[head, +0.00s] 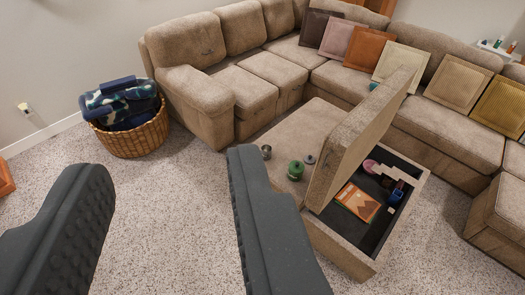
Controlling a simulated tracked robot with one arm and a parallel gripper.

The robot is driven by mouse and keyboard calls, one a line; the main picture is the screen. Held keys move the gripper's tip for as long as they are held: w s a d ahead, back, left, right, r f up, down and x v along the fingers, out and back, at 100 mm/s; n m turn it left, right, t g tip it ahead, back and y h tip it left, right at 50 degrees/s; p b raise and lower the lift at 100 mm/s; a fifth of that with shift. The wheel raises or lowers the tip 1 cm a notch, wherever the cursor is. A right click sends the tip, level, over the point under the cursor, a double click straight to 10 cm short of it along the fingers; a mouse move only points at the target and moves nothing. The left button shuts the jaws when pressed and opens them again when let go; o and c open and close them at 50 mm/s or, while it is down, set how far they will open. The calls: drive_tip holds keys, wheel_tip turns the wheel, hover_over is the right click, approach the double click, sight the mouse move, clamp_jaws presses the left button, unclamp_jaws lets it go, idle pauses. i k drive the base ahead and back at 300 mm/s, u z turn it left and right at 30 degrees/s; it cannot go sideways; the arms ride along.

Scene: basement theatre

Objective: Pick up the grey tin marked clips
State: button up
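A small grey tin-like cylinder (267,152) stands near the left edge of the ottoman's closed beige top (300,128). A green rounded jar (296,170) and a small flat grey round thing (310,159) sit to its right. No marking can be read on any of them, so I cannot tell for sure which is the clips tin. My gripper (167,165) is open and empty, its two dark fingers wide apart in the foreground above the carpet. The grey cylinder lies beyond the right finger's tip, a little to its right, and is not between the fingers.
The ottoman's raised lid (362,135) stands right of these things. Its open compartment (375,230) holds an orange book (357,201) and several small items. A beige sectional sofa (205,105) with cushions lies behind. A wicker basket (133,135) stands left. Speckled carpet (175,210) is clear in front.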

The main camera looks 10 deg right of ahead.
sight(267, 149)
drive_tip(key=u, duration=0.2)
drive_tip(key=i, duration=1.4)
drive_tip(key=z, duration=0.5)
drive_tip(key=i, duration=1.2)
drive_tip(key=z, duration=1.05)
drive_tip(key=i, duration=0.5)
drive_tip(key=z, duration=0.3)
